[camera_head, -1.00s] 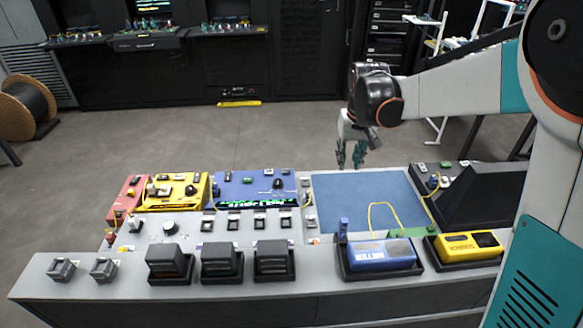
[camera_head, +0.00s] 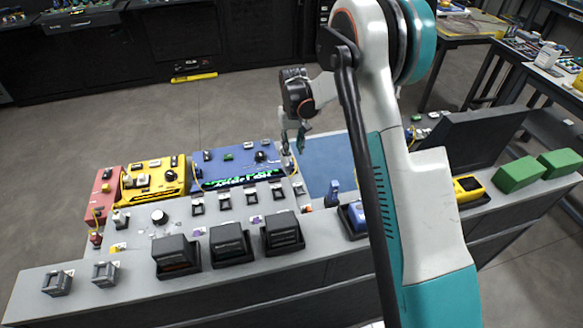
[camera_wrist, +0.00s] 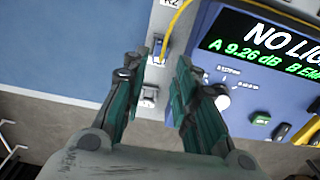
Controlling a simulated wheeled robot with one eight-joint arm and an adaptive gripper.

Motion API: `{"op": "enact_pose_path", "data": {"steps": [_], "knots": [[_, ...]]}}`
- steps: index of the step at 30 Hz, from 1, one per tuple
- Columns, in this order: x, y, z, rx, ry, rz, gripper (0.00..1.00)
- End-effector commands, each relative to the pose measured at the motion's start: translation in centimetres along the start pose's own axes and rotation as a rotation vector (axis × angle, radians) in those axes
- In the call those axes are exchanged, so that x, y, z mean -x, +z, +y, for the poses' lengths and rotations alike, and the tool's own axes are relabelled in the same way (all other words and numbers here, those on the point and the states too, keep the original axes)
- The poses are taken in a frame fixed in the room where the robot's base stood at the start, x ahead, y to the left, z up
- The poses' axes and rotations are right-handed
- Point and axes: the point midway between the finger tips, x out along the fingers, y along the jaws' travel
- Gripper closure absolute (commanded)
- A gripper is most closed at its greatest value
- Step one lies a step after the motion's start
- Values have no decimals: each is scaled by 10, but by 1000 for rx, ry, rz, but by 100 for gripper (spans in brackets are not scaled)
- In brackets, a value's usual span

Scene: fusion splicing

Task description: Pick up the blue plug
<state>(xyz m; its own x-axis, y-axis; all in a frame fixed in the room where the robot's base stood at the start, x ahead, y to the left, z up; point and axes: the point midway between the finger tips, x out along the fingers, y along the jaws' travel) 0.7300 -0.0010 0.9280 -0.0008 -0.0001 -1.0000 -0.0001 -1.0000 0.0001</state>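In the wrist view a small blue plug (camera_wrist: 158,46) sits at the end of a thin yellow cable, on a pale strip beside the label R2. My gripper (camera_wrist: 159,68) is open and empty. Its two green fingers point toward the strip, with the plug between and just beyond the tips. In the head view my gripper (camera_head: 295,140) hangs over the right edge of the blue instrument box (camera_head: 218,160). The plug itself is too small to make out there.
The instrument's lit display (camera_wrist: 262,45) is right of the fingers. A white connector (camera_wrist: 148,96) sits on the strip between them. A blue mat (camera_head: 322,172) lies to the right.

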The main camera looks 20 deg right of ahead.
Motion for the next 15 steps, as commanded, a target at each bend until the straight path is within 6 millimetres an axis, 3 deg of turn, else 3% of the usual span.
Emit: {"op": "enact_pose_path", "data": {"steps": [4, 15], "knots": [[-24, 0, 0, 0, 0, 0, 73], [-49, -1, -1, 0, 0, 0, 73]]}}
